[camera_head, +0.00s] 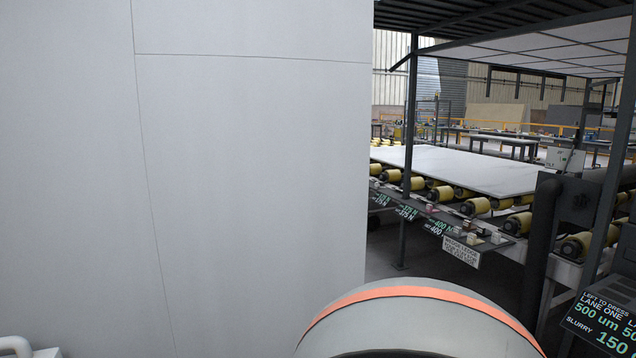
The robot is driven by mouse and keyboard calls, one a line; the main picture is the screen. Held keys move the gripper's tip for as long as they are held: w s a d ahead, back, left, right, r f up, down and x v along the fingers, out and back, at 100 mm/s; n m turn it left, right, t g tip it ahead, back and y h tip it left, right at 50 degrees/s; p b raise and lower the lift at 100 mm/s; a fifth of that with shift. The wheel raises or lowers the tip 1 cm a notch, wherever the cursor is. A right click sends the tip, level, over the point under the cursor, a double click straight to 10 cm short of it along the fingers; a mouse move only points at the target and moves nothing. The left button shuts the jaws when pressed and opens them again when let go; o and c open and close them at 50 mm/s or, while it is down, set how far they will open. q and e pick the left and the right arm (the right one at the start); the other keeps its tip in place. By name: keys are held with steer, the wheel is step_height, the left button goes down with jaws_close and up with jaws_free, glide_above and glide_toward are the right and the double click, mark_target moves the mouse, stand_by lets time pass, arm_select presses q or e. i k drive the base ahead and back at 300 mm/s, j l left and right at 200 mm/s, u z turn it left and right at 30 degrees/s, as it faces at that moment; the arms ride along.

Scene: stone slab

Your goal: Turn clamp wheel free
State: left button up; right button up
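No clamp wheel can be made out in the head view. Neither of my grippers shows. A large rounded grey shape with an orange band fills the bottom centre; I cannot tell whether it is part of me. A white slab (460,168) lies flat on a roller line with yellow rollers (475,206) at the right.
A tall pale panelled wall (250,180) fills the left half, close by. A dark post (409,150) holds up a canopy (530,45). Signs hang along the line's near edge, including a wedge ledge sign (461,251) and a lane one display (603,322).

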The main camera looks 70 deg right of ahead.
mark_target(582, 200)
steer(key=l+z, duration=0.1)
steer(key=z, duration=0.3)
steer(key=l+z, duration=0.1)
steer(key=z, duration=0.25)
steer(key=l+z, duration=0.15)
steer(key=z, duration=0.25)
steer(key=i+z, duration=0.1)
steer(key=z, duration=1.4)
steer(key=k+z, duration=0.1)
steer(key=z, duration=0.3)
steer(key=k+z, duration=0.1)
steer(key=z, duration=0.25)
steer(key=k+z, duration=0.1)
steer(key=z, duration=0.3)
steer(key=i+j+z, duration=0.1)
steer(key=i, duration=0.3)
steer(key=i+j+z, duration=0.4)
steer(key=i, duration=0.25)
steer(key=i+j+z, duration=0.35)
steer(key=i, duration=0.3)
steer(key=i+j+z, duration=0.4)
steer(key=i+j, duration=0.15)
steer(key=j, duration=0.15)
steer(key=i+j+z, duration=0.2)
steer(key=j, duration=0.25)
steer(key=j+z, duration=0.2)
steer(key=j, duration=0.25)
steer(key=j+z, duration=0.25)
steer(key=j, duration=0.7)
steer(key=k, duration=0.05)
